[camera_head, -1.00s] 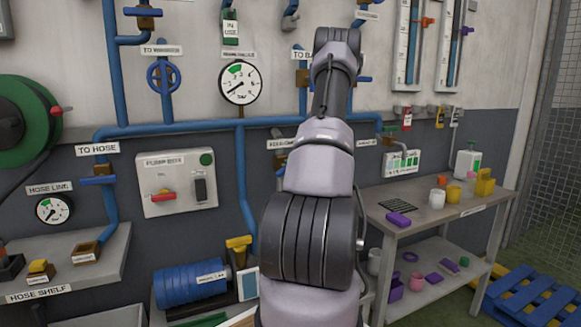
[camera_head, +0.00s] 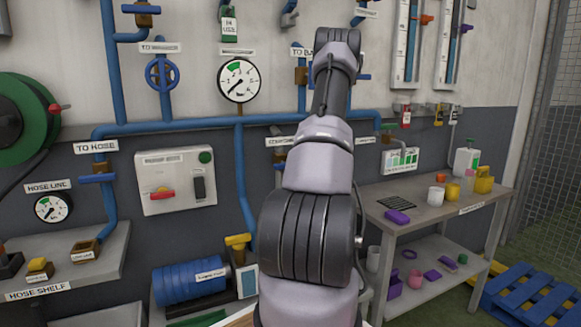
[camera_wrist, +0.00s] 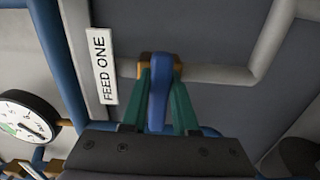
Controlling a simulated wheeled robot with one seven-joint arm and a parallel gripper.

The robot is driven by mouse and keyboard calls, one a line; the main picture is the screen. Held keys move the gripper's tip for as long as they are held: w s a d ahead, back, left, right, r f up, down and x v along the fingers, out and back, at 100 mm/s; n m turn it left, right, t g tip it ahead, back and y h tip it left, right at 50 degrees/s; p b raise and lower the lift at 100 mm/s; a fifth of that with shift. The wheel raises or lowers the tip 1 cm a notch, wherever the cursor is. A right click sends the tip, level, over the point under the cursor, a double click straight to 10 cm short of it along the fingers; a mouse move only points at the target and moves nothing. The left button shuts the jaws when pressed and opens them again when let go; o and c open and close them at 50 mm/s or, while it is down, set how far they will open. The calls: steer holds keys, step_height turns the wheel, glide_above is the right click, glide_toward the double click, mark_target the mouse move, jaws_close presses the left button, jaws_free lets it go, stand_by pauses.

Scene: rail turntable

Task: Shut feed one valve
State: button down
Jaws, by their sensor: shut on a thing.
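The white FEED ONE label (camera_wrist: 101,66) shows in the wrist view, to the left of a valve with a brass body (camera_wrist: 145,68) on a pale pipe. The valve's blue lever handle (camera_wrist: 162,100) points down the picture towards my wrist. My gripper (camera_wrist: 162,78) has its two green fingers on either side of the handle and is shut on it. In the head view my arm reaches to the wall pipes and hides my gripper and this valve.
A round gauge (camera_wrist: 27,118) and blue pipe (camera_wrist: 57,60) are close on the left in the wrist view. In the head view a workbench (camera_head: 425,215) with cups stands to the right. A grey switch box (camera_head: 176,181) hangs on the wall to the left.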

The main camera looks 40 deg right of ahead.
steer(key=c, duration=0.7)
jaws_free()
steer(key=v, duration=1.1)
steer(key=shift+w, duration=0.1)
